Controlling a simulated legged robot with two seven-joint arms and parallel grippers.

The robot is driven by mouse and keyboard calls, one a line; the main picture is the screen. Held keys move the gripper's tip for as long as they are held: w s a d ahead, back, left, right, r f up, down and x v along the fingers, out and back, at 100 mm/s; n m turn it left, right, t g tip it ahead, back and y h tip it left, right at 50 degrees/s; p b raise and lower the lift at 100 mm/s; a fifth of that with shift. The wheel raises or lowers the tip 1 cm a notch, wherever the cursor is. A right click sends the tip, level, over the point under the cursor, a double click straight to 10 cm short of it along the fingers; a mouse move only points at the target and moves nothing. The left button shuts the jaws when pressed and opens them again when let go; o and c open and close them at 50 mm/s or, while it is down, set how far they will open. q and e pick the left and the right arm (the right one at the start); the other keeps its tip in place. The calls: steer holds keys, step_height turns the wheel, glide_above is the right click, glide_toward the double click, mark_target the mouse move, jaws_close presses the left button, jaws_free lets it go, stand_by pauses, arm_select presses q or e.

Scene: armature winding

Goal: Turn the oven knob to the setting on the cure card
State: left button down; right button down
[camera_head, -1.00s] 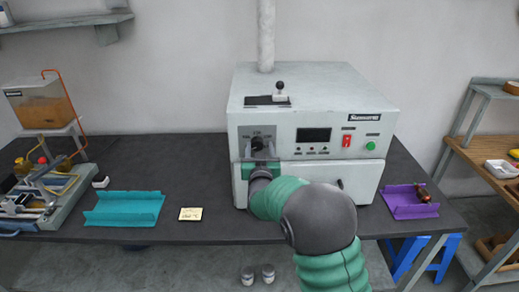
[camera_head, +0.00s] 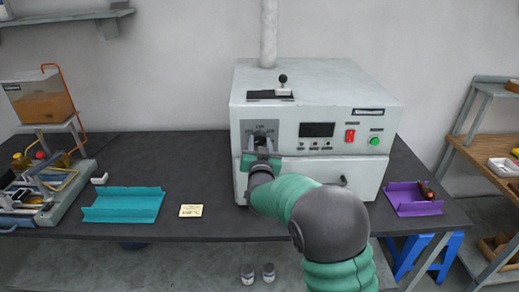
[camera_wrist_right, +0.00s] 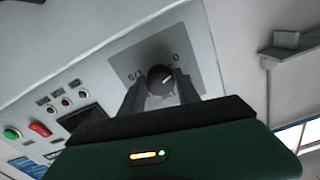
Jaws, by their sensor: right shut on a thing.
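The oven (camera_head: 315,85) is a pale grey box on the dark bench. Its black knob (camera_wrist_right: 160,80) sits on a grey dial plate at the front's upper left. My right gripper (camera_head: 260,143) is shut on the knob, one finger on each side. In the right wrist view the knob's white pointer line slants to the upper right; the dial marks around it are partly hidden and too small to read surely. The cure card (camera_head: 190,211) is a small yellowish card lying left of the oven; its writing is not legible. My left gripper is out of view.
A teal tray (camera_head: 122,216) lies left of the card, and a winding rig (camera_head: 45,195) stands at the far left. A purple tray (camera_head: 412,209) is right of the oven. A red switch (camera_head: 350,135) and green button (camera_head: 375,141) are on the oven front.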

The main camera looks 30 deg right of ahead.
steer(key=m+b, duration=1.1)
steer(key=b, duration=0.1)
steer(key=shift+f+m+b, duration=0.3)
steer(key=shift+f+m, duration=0.05)
steer(key=shift+m, duration=0.05)
steer(key=m+b, duration=0.3)
steer(key=m, duration=0.1)
steer(key=shift+m+b, duration=0.3)
steer(key=shift+b, duration=0.1)
steer(key=m+b, duration=0.2)
steer(key=m, duration=0.1)
steer(key=shift+m, duration=0.3)
steer(key=m+b, duration=0.3)
steer(key=m, duration=0.1)
steer(key=shift+a+m, duration=0.1)
steer(key=shift+m, duration=0.2)
steer(key=m+b, duration=0.2)
steer(key=m, duration=0.2)
steer(key=m+b, duration=0.2)
steer(key=m, duration=0.2)
steer(key=shift+r+m, duration=0.1)
steer(key=shift+m, duration=0.2)
